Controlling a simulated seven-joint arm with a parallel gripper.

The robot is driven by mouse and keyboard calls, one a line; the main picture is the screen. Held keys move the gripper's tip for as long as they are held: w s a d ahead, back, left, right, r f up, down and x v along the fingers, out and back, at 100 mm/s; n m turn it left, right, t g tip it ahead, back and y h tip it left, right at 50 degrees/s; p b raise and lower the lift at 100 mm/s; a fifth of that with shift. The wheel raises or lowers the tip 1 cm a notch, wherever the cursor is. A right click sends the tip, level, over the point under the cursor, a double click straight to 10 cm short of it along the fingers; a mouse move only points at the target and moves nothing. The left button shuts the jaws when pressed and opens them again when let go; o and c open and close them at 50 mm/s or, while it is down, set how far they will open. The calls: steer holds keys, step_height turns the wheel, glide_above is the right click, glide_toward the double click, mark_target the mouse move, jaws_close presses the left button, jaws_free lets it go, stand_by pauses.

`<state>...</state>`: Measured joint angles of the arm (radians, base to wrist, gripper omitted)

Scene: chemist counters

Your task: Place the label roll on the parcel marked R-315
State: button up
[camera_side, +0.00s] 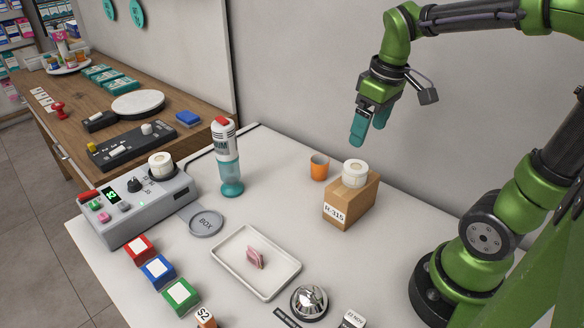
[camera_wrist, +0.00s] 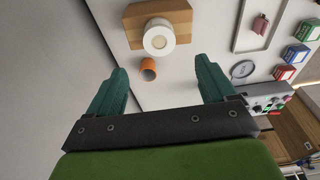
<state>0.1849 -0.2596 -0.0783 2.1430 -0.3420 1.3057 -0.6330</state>
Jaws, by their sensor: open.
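The label roll (camera_side: 355,173) is a white roll that sits on top of a brown cardboard parcel (camera_side: 362,204) whose front label reads R-315. In the wrist view the label roll (camera_wrist: 159,39) appears round, resting on the parcel (camera_wrist: 180,18). My gripper (camera_side: 369,130) is raised above and behind the parcel, apart from it. Its teal fingers are open with nothing between them; the wrist view (camera_wrist: 163,84) shows the gap empty.
An orange cup (camera_side: 319,166) stands close left of the parcel.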

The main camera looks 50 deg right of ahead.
steer(key=s+a+r+m+t+y, duration=0.1)
steer(key=a+m+t, duration=0.1)
steer(key=a, duration=0.3)
steer(key=s+a+r+m+t+y, duration=0.1)
steer(key=s+a+m+t, duration=0.1)
steer(key=a, duration=0.3)
steer(key=shift+s+t, duration=0.3)
steer(key=shift+t, duration=0.4)
